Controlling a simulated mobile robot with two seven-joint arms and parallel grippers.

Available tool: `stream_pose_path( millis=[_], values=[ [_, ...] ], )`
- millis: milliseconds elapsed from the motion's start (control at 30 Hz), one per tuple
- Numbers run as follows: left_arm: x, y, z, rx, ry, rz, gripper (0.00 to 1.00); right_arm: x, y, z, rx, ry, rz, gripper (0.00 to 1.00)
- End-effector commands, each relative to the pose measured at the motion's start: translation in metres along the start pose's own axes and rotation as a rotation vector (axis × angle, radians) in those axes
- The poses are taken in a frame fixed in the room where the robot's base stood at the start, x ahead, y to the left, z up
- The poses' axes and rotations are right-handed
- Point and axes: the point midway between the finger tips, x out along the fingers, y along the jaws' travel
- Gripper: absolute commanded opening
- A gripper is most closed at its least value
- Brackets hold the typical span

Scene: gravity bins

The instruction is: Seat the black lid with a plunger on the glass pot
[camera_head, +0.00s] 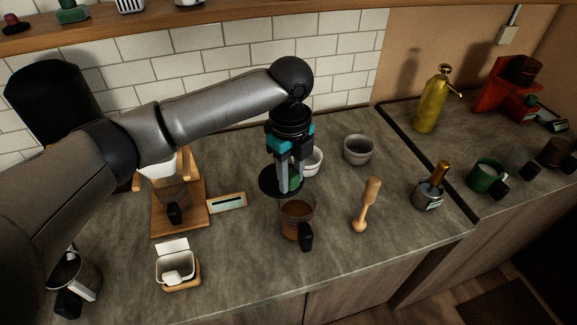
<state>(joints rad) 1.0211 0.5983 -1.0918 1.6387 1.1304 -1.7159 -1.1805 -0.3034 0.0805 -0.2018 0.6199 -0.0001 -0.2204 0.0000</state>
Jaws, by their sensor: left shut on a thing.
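The glass pot (296,222) stands on the counter near its front edge, with brown liquid in it and a black handle on its front right. The black lid with a plunger (270,182) is a dark disc held just above the pot's rim, a little to the left of it. My left gripper (289,181) points down over the pot and is shut on the lid's upper part, which the fingers mostly hide. I cannot tell whether the lid touches the rim. My right gripper is not in view.
A white bowl (314,161) is just behind my gripper. A wooden stand (180,222) and white container (175,268) are at left.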

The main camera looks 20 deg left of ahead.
Motion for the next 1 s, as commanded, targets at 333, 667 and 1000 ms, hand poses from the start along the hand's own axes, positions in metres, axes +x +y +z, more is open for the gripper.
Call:
stream_pose_path(
  millis=[333,667,1000],
  values=[
    [-0.016,-0.003,-0.005,0.531,0.001,0.006,0.00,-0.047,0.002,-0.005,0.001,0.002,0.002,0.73],
    [-0.021,-0.003,-0.008,0.916,0.001,0.015,0.00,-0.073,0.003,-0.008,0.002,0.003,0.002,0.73],
    [-0.019,-0.003,-0.009,0.998,0.000,0.016,0.00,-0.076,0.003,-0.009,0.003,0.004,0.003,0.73]
  ],
)
